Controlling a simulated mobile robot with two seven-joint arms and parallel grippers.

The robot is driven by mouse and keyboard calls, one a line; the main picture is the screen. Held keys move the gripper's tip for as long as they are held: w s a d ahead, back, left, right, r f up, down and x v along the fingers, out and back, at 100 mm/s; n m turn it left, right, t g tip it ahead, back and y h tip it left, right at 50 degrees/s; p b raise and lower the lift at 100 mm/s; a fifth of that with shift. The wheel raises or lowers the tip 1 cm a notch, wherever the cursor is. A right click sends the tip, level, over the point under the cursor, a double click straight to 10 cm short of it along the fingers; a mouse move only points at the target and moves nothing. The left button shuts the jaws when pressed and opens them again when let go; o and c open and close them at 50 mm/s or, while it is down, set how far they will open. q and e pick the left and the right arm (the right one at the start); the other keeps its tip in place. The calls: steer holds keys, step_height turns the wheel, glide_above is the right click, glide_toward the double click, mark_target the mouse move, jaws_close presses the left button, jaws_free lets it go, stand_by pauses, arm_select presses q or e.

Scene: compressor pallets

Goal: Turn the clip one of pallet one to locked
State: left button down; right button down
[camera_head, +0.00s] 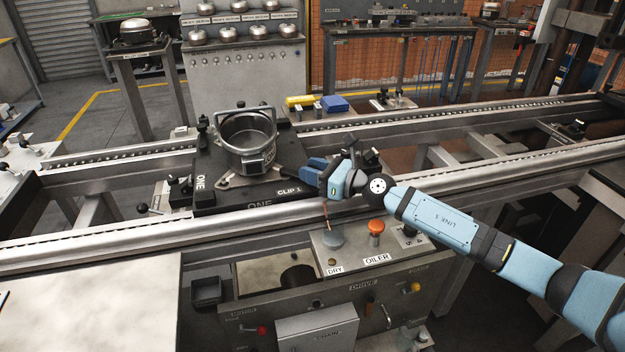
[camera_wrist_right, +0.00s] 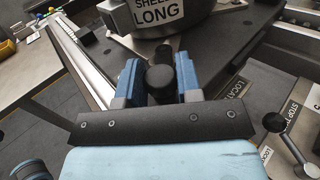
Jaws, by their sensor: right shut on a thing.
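Pallet one (camera_head: 215,172) is a dark plate on the roller rails, marked ONE, with a CLIP 1 label on its front edge. A round metal shell (camera_head: 248,132) stands open on it; in the wrist view its label reads SHELL LONG (camera_wrist_right: 158,12). My right gripper (camera_head: 314,172) is at the pallet's right side, near the CLIP 1 label. In the wrist view its blue fingers (camera_wrist_right: 159,80) are shut on the black knob of clip one (camera_wrist_right: 160,79), whose arm runs toward the shell. The clip is largely hidden in the head view. My left gripper is out of view.
An oiler panel (camera_head: 365,250) with an orange button stands in front of the rails, below my right arm. Yellow and blue blocks (camera_head: 335,104) lie behind the pallet. A lever with a ball knob (camera_wrist_right: 276,122) is at the right in the wrist view.

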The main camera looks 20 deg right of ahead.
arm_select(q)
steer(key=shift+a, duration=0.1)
arm_select(e)
steer(key=shift+r, duration=0.15)
steer(key=c, duration=1.1)
jaws_free()
steer(key=shift+w, duration=0.1)
steer(key=o, duration=0.3)
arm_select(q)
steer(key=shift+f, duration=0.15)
arm_select(e)
steer(key=shift+d, duration=0.1)
steer(key=b+v, duration=0.1)
steer(key=v, duration=0.5)
steer(key=b+v, duration=0.1)
steer(key=v, duration=0.5)
steer(key=shift+f, duration=0.2)
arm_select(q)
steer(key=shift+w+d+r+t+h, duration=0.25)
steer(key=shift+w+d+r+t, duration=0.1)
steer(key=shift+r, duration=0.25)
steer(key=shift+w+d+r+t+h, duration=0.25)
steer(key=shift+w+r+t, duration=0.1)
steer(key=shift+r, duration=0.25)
arm_select(e)
steer(key=shift+v, duration=0.9)
